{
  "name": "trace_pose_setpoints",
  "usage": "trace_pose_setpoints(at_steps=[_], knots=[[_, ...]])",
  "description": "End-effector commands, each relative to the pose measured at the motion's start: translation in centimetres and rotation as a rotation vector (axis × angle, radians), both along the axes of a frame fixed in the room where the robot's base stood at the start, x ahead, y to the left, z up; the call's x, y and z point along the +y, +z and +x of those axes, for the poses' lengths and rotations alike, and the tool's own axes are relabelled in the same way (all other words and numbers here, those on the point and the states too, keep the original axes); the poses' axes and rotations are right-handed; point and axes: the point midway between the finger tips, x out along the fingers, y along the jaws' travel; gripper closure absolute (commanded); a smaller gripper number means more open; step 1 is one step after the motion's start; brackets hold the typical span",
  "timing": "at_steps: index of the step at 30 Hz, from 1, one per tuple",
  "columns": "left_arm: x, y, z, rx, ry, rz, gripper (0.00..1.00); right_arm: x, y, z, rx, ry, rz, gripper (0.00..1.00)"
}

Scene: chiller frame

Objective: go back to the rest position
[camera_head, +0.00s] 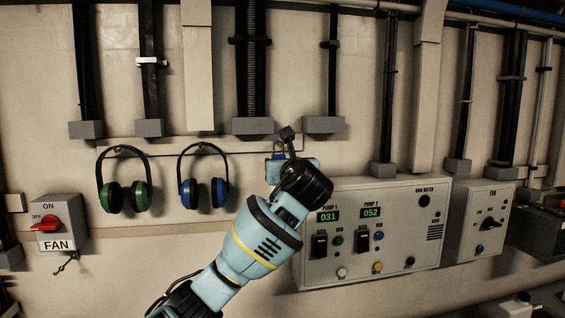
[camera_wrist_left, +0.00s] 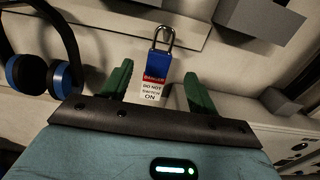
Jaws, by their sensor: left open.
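My left gripper (camera_wrist_left: 158,80) is open in the left wrist view, with its two green fingers apart. My right gripper is in neither view.
Green earmuffs (camera_head: 140,196) and blue earmuffs (camera_head: 189,193) hang left of my arm. A fan switch box (camera_head: 75,234) is at far left. A pump panel (camera_head: 336,272) stands close right of my wrist, with a fan panel (camera_head: 468,238) beyond. Pipes and grey brackets line the wall above.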

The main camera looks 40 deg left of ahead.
Motion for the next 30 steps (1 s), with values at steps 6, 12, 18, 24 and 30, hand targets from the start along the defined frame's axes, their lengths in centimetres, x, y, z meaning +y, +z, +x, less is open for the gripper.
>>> trace_pose_setpoints(at_steps=[6,12,18,24,30], knots=[[-0.1,0.0,-0.1,0.0,0.0,0.0,0.4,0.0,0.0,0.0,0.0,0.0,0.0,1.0],[-0.1,-0.2,0.0,0.0,-0.003,-0.003,0.4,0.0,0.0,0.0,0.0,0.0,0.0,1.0],[-1.9,-5.2,1.8,-0.029,-0.083,-0.085,0.4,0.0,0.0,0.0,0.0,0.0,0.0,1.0],[-5.7,-15.6,3.6,-0.098,-0.228,-0.311,0.4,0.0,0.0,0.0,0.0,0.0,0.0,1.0],[-9.8,-26.5,3.0,-0.163,-0.323,-0.616,0.4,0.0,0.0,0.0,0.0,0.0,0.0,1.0]])
